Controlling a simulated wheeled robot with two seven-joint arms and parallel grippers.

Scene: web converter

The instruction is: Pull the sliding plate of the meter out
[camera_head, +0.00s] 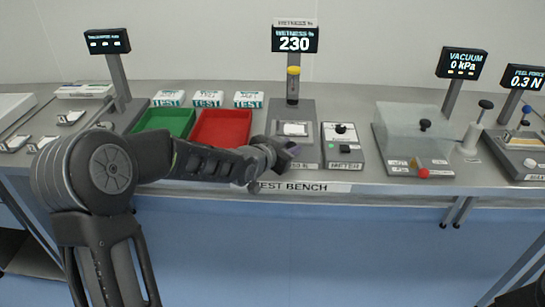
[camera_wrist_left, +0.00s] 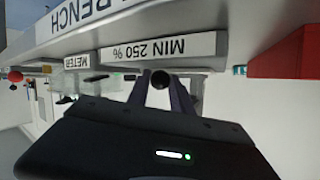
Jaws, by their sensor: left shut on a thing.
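The wetness meter stands on the test bench with a grey base (camera_head: 306,112), a yellow-topped column and a display (camera_head: 295,39) reading 230. A white piece (camera_head: 295,129) lies on its sliding plate, within the base outline. My left gripper (camera_head: 286,152) is at the meter's front edge. In the left wrist view my left gripper (camera_wrist_left: 161,88) is shut on a dark round knob (camera_wrist_left: 160,78), just below the upside-down MIN 250 % label (camera_wrist_left: 158,49). The gripper hides the knob in the head view.
A control box (camera_head: 343,148) labelled METER stands close on the right. A red tray (camera_head: 221,112) and a green tray (camera_head: 166,108) lie to the left. A clear-covered vacuum station (camera_head: 412,137) is farther right. The space before the bench edge is clear.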

